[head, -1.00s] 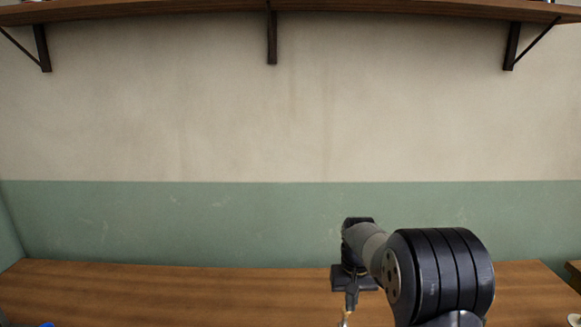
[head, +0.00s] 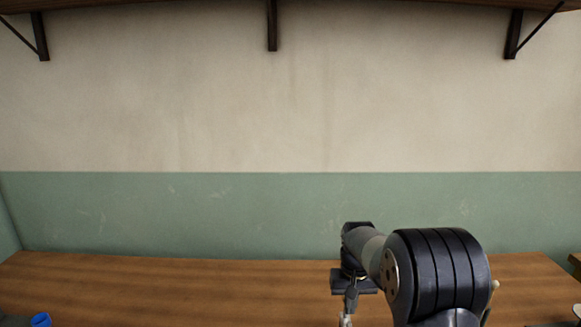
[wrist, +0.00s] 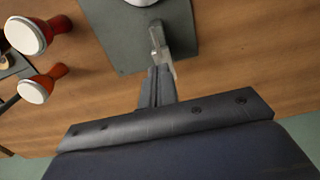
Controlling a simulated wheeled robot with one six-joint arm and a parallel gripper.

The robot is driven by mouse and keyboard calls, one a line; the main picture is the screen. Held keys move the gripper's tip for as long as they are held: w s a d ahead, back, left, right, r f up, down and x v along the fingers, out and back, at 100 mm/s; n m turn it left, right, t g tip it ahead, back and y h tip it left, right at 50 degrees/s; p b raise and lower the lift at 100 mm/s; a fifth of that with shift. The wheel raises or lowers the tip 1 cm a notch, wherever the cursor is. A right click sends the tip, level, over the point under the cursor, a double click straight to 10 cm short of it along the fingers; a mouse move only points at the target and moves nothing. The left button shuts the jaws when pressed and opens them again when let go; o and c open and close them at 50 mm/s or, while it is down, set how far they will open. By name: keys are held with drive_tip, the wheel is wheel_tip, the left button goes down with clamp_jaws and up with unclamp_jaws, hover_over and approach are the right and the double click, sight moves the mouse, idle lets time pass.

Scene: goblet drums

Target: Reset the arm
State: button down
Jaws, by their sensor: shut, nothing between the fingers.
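My gripper (wrist: 162,50) is shut and empty in the wrist view. It points down over the wooden table, above a grey-green mat (wrist: 120,38). In the head view my gripper (head: 346,318) shows at the bottom, to the left of my dark arm joint, with its tips near the lower edge. My arm is bent and reaches over the table (head: 180,285).
Two red goblet drums with white heads, one larger (wrist: 27,36) and one smaller (wrist: 38,88), are at the left in the wrist view. A white object (wrist: 141,2) is cut off at the top. A blue item (head: 41,320) shows at the head view's lower left. A bracketed shelf (head: 150,5) is on the wall.

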drive_tip(key=shift+f+b, duration=0.4)
drive_tip(key=shift+f, duration=0.5)
drive_tip(key=shift+w+r, duration=0.15)
drive_tip(key=shift+w, duration=0.05)
